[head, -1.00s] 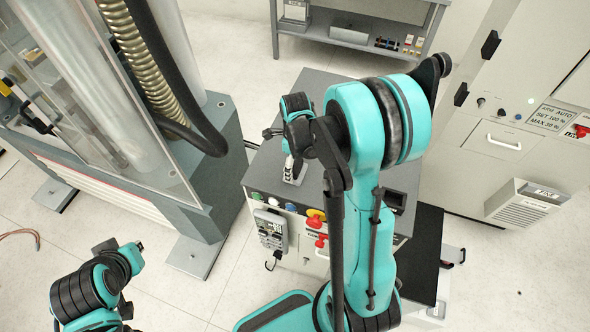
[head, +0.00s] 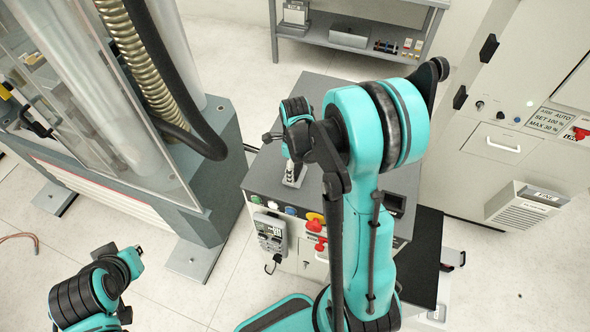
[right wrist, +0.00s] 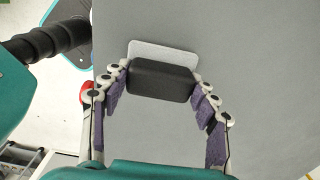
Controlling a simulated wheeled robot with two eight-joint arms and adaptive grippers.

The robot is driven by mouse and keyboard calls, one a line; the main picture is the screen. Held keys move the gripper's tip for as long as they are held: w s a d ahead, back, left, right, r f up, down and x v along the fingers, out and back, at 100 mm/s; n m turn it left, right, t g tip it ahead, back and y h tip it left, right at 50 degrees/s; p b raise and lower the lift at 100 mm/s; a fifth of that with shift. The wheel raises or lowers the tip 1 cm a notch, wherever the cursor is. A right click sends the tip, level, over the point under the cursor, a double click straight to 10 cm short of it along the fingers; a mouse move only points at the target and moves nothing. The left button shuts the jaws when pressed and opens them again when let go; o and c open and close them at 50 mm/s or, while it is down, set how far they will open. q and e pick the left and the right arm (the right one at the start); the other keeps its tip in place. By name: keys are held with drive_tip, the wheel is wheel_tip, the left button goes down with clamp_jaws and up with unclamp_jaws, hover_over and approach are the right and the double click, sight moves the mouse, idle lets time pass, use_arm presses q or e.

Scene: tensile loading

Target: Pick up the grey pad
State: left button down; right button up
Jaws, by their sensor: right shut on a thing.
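The grey pad (right wrist: 160,80) is a dark, rounded block in the right wrist view. It sits between the fingers of my right gripper (right wrist: 161,88), which are closed against its two short ends. A thin light grey plate (right wrist: 163,50) shows just beyond the pad. In the head view my right gripper (head: 291,172) points down at the grey top of a cabinet (head: 262,172). The pad is too small or too hidden to make out there. I cannot tell whether it is clear of the surface. My left arm shows at lower left, but I cannot make out its gripper.
A tall test machine with a grey base (head: 205,185) stands at left. A shelf (head: 350,45) stands behind. A large white cabinet (head: 490,120) is at right.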

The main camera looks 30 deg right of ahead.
sight(297, 168)
drive_tip(key=r, duration=0.4)
drive_tip(key=shift+s+d, duration=0.2)
drive_tip(key=shift+s, duration=0.2)
drive_tip(key=s+d+r, duration=0.1)
drive_tip(key=s+r, duration=0.2)
drive_tip(key=s, duration=0.2)
drive_tip(key=s+d+r+p, duration=0.1)
drive_tip(key=s+d+r, duration=0.1)
drive_tip(key=s, duration=0.3)
drive_tip(key=shift+s+d+r, duration=0.15)
drive_tip(key=shift+d+r, duration=0.15)
drive_tip(key=shift+r, duration=0.4)
drive_tip(key=o, duration=0.4)
drive_tip(key=shift+c, duration=1.1)
drive_tip(key=shift+f, duration=0.1)
